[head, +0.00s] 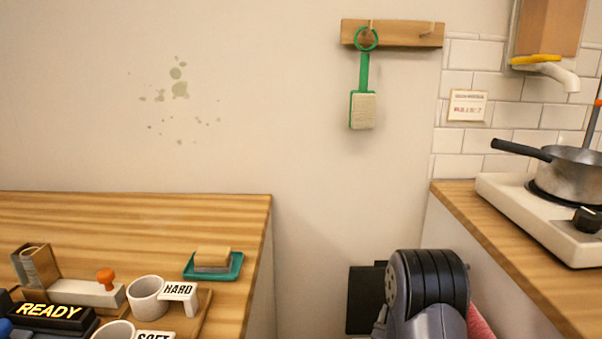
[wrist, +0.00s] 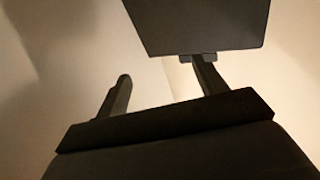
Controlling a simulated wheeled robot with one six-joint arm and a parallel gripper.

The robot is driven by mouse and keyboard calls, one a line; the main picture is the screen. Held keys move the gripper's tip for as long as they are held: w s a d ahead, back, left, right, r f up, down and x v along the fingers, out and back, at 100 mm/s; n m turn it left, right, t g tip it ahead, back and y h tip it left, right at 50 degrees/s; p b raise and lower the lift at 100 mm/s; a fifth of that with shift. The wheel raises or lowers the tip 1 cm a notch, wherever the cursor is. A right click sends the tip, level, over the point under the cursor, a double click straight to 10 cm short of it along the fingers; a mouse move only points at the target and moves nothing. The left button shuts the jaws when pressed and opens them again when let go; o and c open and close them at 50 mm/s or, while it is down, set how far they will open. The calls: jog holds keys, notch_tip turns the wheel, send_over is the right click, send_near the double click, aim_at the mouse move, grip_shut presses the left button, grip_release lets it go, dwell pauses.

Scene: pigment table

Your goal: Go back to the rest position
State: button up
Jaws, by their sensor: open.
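My gripper (wrist: 158,70) shows in the wrist view with its two dark fingers spread apart and nothing held between them. Blank pale surface lies beyond the fingers. A dark flat-faced block (wrist: 200,25) covers the top of that view, close to the right fingertip; I cannot tell if they touch. In the head view my dark, rounded arm joint stands at the bottom, right of centre, in the gap between the two counters. My fingers cannot be made out there.
The left wooden counter (head: 150,215) holds a READY sign (head: 48,311), a HARD cup (head: 147,297) and a sponge on a teal dish (head: 213,262). A green-handled brush (head: 363,95) hangs from a wall rack (head: 392,33). A pan (head: 572,172) sits on the stove (head: 530,210) at right.

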jog(key=s+a+r+n+y+p, duration=0.1)
jog(key=a+r+y+p, duration=0.1)
jog(key=r+p, duration=0.8)
jog(key=s+a+r+n+t+y+p, duration=0.1)
jog(key=s+a+r+y+p, duration=0.1)
jog(key=r+p, duration=0.8)
jog(key=shift+s+a+n+p, duration=0.15)
jog(key=shift+a+n+p, duration=0.15)
jog(key=shift+a+p, duration=0.4)
jog(key=shift+s+a, duration=0.1)
